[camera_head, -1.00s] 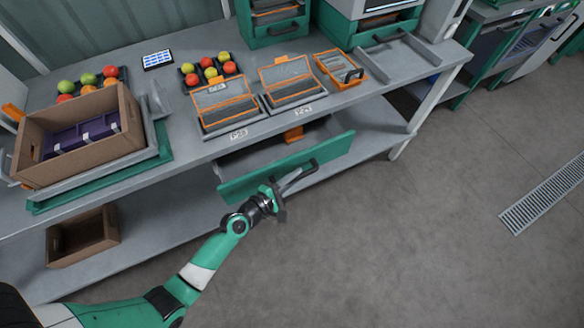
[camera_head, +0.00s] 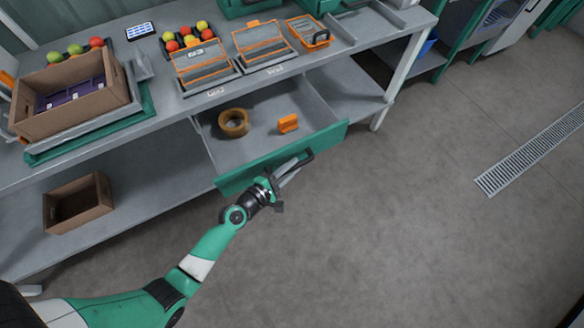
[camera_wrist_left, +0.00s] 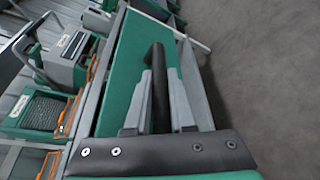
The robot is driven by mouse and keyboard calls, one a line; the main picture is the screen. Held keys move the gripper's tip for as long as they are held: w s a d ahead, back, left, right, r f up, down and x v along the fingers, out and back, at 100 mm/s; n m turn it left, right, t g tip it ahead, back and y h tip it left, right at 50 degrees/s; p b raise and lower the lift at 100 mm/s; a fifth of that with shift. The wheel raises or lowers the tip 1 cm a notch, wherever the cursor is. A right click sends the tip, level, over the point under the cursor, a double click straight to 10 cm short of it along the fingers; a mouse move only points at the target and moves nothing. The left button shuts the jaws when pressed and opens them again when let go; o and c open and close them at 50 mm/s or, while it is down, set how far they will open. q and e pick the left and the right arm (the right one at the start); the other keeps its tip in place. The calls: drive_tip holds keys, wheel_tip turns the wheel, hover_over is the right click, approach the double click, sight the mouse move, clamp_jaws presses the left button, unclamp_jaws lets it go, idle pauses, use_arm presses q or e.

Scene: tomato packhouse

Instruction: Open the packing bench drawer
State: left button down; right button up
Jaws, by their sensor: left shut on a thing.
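The packing bench drawer has a green front (camera_head: 232,180) and a grey inside (camera_head: 262,110). It stands well out from under the bench top. My left gripper (camera_head: 290,172) is shut on the dark drawer handle (camera_head: 308,156). In the left wrist view, the black handle (camera_wrist_left: 158,85) lies between the two grey fingers of the gripper (camera_wrist_left: 160,98), with the green drawer front (camera_wrist_left: 120,70) beside it. A roll of brown tape (camera_head: 233,123) and an orange object (camera_head: 288,123) lie in the drawer. My right gripper is not in view.
The bench top (camera_head: 165,95) holds a cardboard box (camera_head: 70,115), orange-edged trays (camera_head: 205,68) and tomatoes (camera_head: 187,40). A smaller box (camera_head: 80,203) sits on the lower shelf (camera_head: 130,225). The floor (camera_head: 400,220) before the drawer is clear.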

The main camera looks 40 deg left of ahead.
use_arm(q)
drive_tip(key=shift+a, duration=0.1)
drive_tip(key=c, duration=0.8)
unclamp_jaws()
drive_tip(key=shift+o, duration=0.2)
drive_tip(key=v, duration=1.1)
drive_tip(key=shift+s+p, duration=0.3)
drive_tip(key=shift+p, duration=0.15)
